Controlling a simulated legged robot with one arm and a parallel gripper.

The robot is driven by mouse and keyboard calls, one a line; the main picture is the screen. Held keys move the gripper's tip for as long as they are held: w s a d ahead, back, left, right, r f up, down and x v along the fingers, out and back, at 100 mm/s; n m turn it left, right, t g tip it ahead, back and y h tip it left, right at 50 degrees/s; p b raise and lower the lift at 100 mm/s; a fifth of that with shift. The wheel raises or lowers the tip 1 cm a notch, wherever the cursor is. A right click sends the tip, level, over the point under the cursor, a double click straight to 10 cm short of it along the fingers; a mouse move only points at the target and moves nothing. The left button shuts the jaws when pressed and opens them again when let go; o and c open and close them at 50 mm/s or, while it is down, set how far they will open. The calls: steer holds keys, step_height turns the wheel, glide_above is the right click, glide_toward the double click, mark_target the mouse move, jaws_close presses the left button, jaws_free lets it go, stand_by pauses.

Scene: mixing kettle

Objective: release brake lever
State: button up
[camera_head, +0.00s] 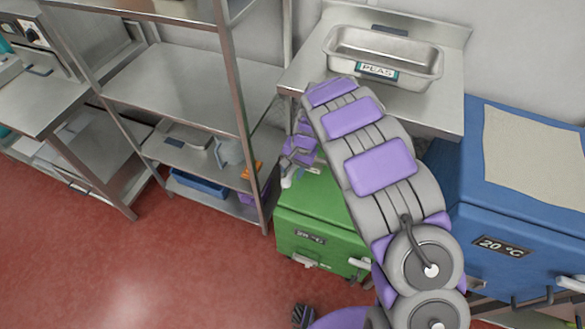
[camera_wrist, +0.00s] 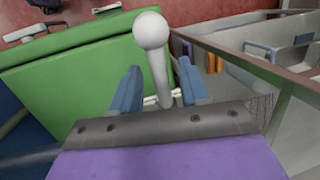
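A pale grey lever with a round ball end (camera_wrist: 151,32), which I take for the brake lever, stands up between my two blue fingers in the wrist view. My gripper (camera_wrist: 158,84) is open around it, with a visible gap on each side of the shaft. The lever's base is hidden behind my wrist edge. In the head view a small pale ball (camera_head: 285,183) shows just below my gripper (camera_head: 290,168), over the left edge of the green box. My arm hides much of that area.
The green box (camera_head: 312,215) stands under a steel table (camera_head: 448,115) holding a tray labelled PEAS (camera_head: 345,45). A blue box (camera_head: 510,215) marked 20 °C is at right. A steel shelf (camera_head: 170,85) stands close at left. Red floor (camera_head: 120,270) is clear in front.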

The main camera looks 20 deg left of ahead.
steer(key=shift+r, duration=0.1)
steer(key=p+v, duration=0.3)
steer(key=v, duration=1.4)
steer(key=shift+r, duration=0.1)
steer(key=shift+t, duration=0.8)
steer(key=b+x, duration=0.1)
steer(key=x, duration=0.5)
steer(key=s+b+x, duration=0.1)
steer(key=b+x, duration=0.1)
steer(key=x, duration=0.3)
steer(key=s+b+x, duration=0.1)
steer(key=b+x, duration=0.1)
steer(key=x, duration=0.4)
steer(key=shift+s+f, duration=0.15)
steer(key=shift+f, duration=0.25)
jaws_close()
